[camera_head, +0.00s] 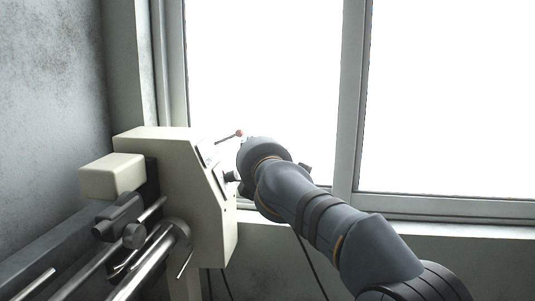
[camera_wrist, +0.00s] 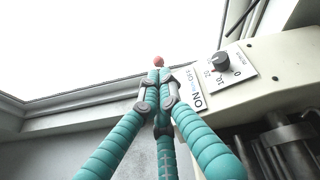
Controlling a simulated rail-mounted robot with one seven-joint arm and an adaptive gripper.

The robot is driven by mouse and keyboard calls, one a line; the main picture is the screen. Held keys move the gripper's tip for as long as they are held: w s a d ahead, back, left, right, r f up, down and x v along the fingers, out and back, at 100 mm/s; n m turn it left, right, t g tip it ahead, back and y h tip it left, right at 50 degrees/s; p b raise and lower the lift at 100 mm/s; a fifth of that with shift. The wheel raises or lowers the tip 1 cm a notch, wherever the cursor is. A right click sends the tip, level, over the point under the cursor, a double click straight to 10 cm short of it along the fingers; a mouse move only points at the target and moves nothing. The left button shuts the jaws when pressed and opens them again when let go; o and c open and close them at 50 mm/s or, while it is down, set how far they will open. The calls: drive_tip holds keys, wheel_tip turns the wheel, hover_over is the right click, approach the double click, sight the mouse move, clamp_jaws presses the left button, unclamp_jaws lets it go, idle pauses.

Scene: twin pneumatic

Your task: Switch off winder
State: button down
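The winder (camera_head: 180,170) is a beige machine at the left in the head view, with its slanted panel facing right. A thin lever with a red knob (camera_head: 239,133) sticks out at its top. In the wrist view the red knob (camera_wrist: 158,61) shows just beyond the fingertips of my gripper (camera_wrist: 159,80). The teal fingers are drawn together at their tips. The lever's stem is hidden there, so I cannot tell whether the fingers touch it. An ON/OFF label (camera_wrist: 188,95) lies right of the fingertips. In the head view my wrist hides the fingers.
A black dial (camera_wrist: 221,60) on a numbered white plate sits right of the label. Metal rollers (camera_head: 150,255) extend from the machine at lower left. A window (camera_head: 265,75) and its sill (camera_head: 430,228) lie behind. A dark cable hangs below my arm.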

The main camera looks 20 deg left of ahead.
drive_tip(key=s+d+r, duration=0.1)
drive_tip(key=s+d, duration=0.1)
drive_tip(key=d, duration=0.4)
drive_tip(key=shift+s+d, duration=0.3)
drive_tip(key=shift+s, duration=0.1)
drive_tip(key=shift+a, duration=0.1)
